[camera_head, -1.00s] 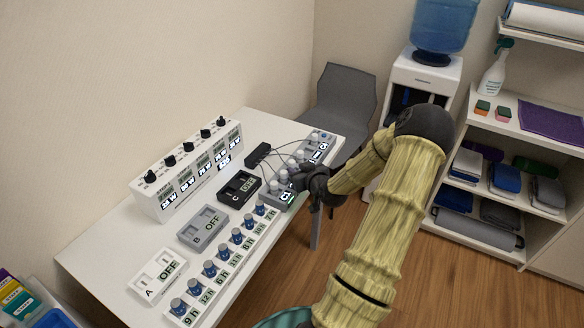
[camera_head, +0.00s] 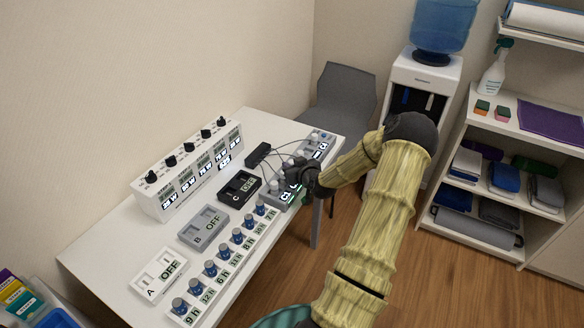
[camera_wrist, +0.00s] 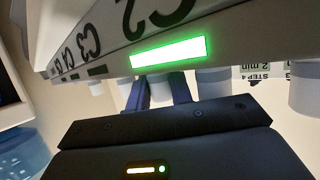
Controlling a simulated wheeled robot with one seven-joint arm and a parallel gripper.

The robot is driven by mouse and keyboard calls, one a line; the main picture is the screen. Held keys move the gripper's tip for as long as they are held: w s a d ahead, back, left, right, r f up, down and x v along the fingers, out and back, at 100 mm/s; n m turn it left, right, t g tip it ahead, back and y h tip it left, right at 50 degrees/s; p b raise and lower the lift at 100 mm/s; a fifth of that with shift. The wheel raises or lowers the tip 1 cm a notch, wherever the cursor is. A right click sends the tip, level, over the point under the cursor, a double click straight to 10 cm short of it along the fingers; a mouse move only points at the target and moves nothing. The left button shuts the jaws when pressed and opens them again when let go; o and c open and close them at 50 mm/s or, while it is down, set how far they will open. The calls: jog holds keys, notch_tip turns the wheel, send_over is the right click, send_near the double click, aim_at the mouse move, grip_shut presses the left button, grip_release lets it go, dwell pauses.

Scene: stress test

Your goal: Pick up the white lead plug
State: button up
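Several white plugs stand in a row on a grey strip (camera_head: 311,156) at the table's right side, some with thin dark leads; one white plug (camera_head: 300,162) stands just beyond my gripper. My gripper (camera_head: 290,174) is at the strip, close over its near part, and hides what is beneath it. In the wrist view, my two dark blue fingers (camera_wrist: 159,92) stand slightly apart under a lit green bar (camera_wrist: 168,52) near the label C2. A pale patch shows between them; I cannot tell if they grip a plug. Other pale plugs (camera_wrist: 215,82) hang either side.
A black box C (camera_head: 239,187), grey box B (camera_head: 204,226) and white box A (camera_head: 159,273) lie on the white table (camera_head: 110,287). Blue-capped vials (camera_head: 223,252) line the front edge. A white dial unit (camera_head: 187,172) stands behind. A grey chair (camera_head: 345,95) is beyond the table.

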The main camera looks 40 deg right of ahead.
aim_at(292, 162)
grip_shut()
jog(key=shift+r, duration=0.15)
notch_tip(292, 162, up, 10)
jog(key=shift+f, duration=0.1)
dwell(0.6)
